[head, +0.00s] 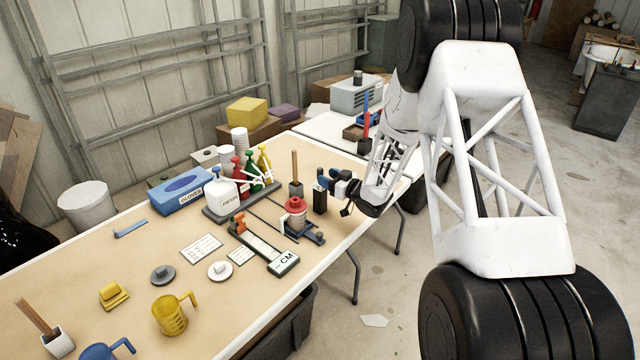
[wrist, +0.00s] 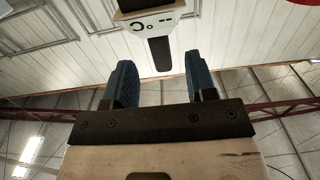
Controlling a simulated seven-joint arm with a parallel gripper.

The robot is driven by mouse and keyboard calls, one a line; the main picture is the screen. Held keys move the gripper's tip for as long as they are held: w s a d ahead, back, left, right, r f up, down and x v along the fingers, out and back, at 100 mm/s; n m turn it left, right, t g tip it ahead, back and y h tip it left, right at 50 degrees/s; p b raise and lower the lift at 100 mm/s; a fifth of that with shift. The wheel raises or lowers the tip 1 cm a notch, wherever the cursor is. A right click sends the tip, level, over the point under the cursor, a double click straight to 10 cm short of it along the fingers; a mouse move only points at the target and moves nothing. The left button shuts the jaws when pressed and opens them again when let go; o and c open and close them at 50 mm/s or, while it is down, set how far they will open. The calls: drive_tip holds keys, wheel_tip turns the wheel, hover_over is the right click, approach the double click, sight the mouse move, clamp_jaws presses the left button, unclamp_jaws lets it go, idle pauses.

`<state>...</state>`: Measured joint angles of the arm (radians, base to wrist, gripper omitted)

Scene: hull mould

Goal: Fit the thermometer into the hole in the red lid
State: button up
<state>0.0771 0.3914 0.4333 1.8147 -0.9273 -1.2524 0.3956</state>
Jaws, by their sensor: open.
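The red lid (head: 296,203) sits on a pale pot (head: 293,222) near the right end of the table. My gripper (head: 325,179) is just right of and behind it, reaching in from the right, its blue fingers apart. In the wrist view the open fingers (wrist: 157,84) have a dark upright stem (wrist: 160,62) between or just beyond their tips. The stem joins a white-faced body (wrist: 150,23) with black markings, which I take to be the thermometer; contact is not visible. A dark block (head: 320,200) stands below the fingers in the head view. The lid's hole is too small to make out.
A clamp-like stand (head: 318,237) is beside the pot, and a long white device marked CM (head: 283,263) lies in front. The front table edge is close.

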drive_tip(key=shift+w+a, duration=0.15)
drive_tip(key=shift+x, duration=2.65)
drive_tip(key=shift+a, duration=0.1)
clamp_jaws()
drive_tip(key=shift+r, duration=0.2)
wheel_tip(320, 180, up, 18)
drive_tip(key=shift+f, duration=0.1)
